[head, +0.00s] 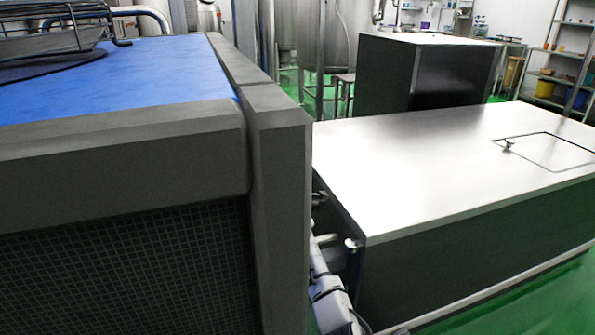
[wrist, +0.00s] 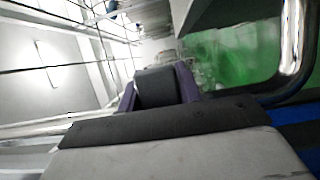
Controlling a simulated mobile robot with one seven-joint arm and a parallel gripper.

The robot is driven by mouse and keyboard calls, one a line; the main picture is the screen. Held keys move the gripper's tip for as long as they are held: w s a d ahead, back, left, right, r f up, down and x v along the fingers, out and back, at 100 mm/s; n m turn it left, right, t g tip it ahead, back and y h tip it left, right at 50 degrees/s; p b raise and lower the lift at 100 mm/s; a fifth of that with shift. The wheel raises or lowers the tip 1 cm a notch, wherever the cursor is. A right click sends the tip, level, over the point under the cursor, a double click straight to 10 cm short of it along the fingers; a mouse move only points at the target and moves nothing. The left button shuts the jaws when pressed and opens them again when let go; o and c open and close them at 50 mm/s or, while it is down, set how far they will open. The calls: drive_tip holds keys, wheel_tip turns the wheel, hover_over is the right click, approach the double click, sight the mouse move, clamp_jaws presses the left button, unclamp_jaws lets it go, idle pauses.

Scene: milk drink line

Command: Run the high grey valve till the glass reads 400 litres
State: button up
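I cannot make out the high grey valve or the litre glass in either view. Steel tanks (head: 340,32) stand at the back of the head view, partly cut off by the top edge. My gripper (wrist: 160,80) shows in the wrist view, with purple parts on both sides of a dark block. I cannot tell whether that block is part of the gripper, nor whether the gripper is open or shut. My gripper cannot be made out in the head view.
A blue-topped unit (head: 150,80) with a dark frame fills the left. A steel-topped bench (head: 420,165) with a hatch (head: 547,150) stands right, a dark box-shaped unit (head: 420,75) behind it. Shelves (head: 545,75) stand far right. Green floor shows between them.

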clamp_jaws()
drive_tip(key=shift+r+n, duration=0.1)
drive_tip(key=shift+n, duration=0.2)
drive_tip(key=shift+s+a+r+n+t+y+b, duration=0.15)
drive_tip(key=shift+r+n+t+b, duration=0.3)
drive_tip(key=shift+n, duration=0.5)
drive_tip(key=shift+w+a+r+n+t+y+b, duration=0.1)
drive_tip(key=shift+r+n+t+b, duration=0.3)
drive_tip(key=shift+n, duration=0.5)
drive_tip(key=shift+s+a+r+n+t+y+b, duration=0.2)
drive_tip(key=shift+r+n+b, duration=0.3)
drive_tip(key=shift+n, duration=0.45)
drive_tip(key=shift+w+r, duration=0.1)
drive_tip(key=shift+r, duration=0.05)
drive_tip(key=o, duration=0.6)
unclamp_jaws()
drive_tip(key=shift+c, duration=0.2)
